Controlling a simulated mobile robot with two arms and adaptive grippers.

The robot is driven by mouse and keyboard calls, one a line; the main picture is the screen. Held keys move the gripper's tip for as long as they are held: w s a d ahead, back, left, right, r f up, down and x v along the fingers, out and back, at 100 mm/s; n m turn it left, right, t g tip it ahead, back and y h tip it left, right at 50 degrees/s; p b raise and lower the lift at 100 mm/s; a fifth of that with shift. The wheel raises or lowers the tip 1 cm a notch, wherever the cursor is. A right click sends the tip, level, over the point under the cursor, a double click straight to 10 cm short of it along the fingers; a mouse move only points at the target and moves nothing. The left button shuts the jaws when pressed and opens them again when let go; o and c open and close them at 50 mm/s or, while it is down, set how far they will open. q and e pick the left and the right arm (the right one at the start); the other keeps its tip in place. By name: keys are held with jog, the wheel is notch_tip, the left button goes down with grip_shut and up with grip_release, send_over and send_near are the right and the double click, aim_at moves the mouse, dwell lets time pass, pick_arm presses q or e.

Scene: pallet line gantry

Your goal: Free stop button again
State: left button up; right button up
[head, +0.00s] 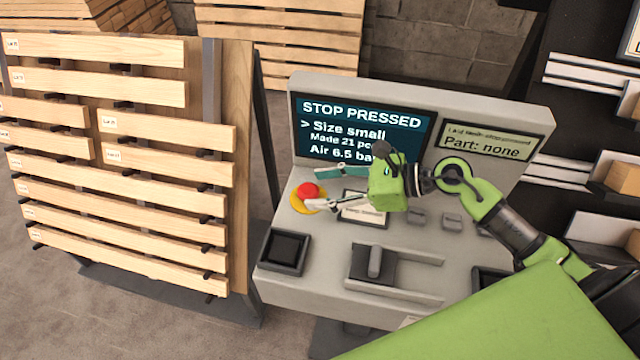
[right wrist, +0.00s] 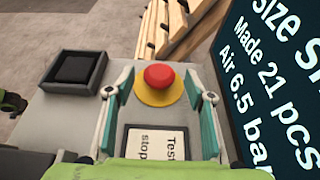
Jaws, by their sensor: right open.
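The stop button (head: 309,190) is a red mushroom head on a yellow disc, at the left of the grey console (head: 330,275). In the right wrist view the button (right wrist: 159,76) stands ahead of my fingers, centred between them. My right gripper (head: 314,187) is open and level with the button, its fingers pointing left in the head view. In the right wrist view its two fingertips (right wrist: 158,85) sit either side of the button; I cannot tell whether they touch it. The console screen (head: 362,128) reads "STOP PRESSED".
A label plate (head: 364,209) lies under the gripper. A black square tray (head: 285,250) is at the console's front left, and a lever (head: 375,262) stands in the middle. A second screen (head: 484,143) reads "Part: none". A slatted wooden rack (head: 120,170) stands close on the left.

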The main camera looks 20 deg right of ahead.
jog(key=shift+w+a+f, duration=0.2)
jog(key=shift+a, duration=0.15)
jog(key=shift+c, duration=0.3)
grip_shut()
jog(key=shift+r, duration=0.7)
jog(key=shift+o, duration=0.3)
grip_release()
jog(key=shift+d, duration=0.1)
jog(key=shift+s+d, duration=0.15)
jog(key=shift+d, duration=0.05)
jog(key=v, duration=1.1)
jog(key=shift+s+d+r, duration=0.1)
jog(key=shift+s+r, duration=0.05)
jog(key=shift+r, duration=0.05)
